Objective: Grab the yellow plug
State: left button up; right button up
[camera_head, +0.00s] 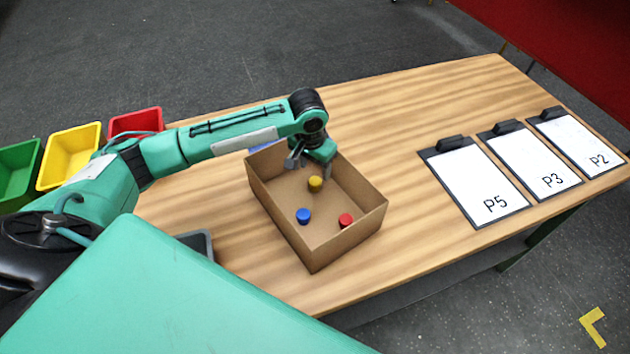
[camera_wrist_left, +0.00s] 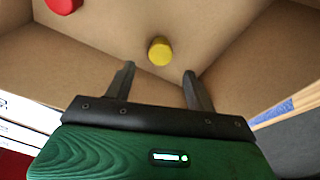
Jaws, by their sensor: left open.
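The yellow plug (camera_head: 315,184) stands inside an open cardboard box (camera_head: 347,240) on the wooden table, near the box's far side. My left gripper (camera_head: 309,163) is over the far part of the box, just behind and above the yellow plug in the head view. In the left wrist view the yellow plug (camera_wrist_left: 160,51) lies ahead of the open fingers (camera_wrist_left: 158,78), roughly centred between them and apart from them. Nothing is between the fingers. My right gripper is in neither view.
A blue plug (camera_head: 303,216) and a red plug (camera_head: 346,220) also stand in the box. Its walls surround the plugs. Clipboards marked P5 (camera_head: 472,180), P3 (camera_head: 530,160) and P2 (camera_head: 577,142) lie at the right. Green, yellow (camera_head: 68,158) and red bins stand at the left.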

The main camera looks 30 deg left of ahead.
aim_at(315, 181)
pick_arm(q)
jog(key=shift+f, duration=0.55)
notch_tip(315, 181, down, 4)
jog(key=shift+f+p, duration=0.2)
jog(key=shift+p, duration=0.8)
jog(key=shift+f, duration=0.35)
jog(key=c, duration=1)
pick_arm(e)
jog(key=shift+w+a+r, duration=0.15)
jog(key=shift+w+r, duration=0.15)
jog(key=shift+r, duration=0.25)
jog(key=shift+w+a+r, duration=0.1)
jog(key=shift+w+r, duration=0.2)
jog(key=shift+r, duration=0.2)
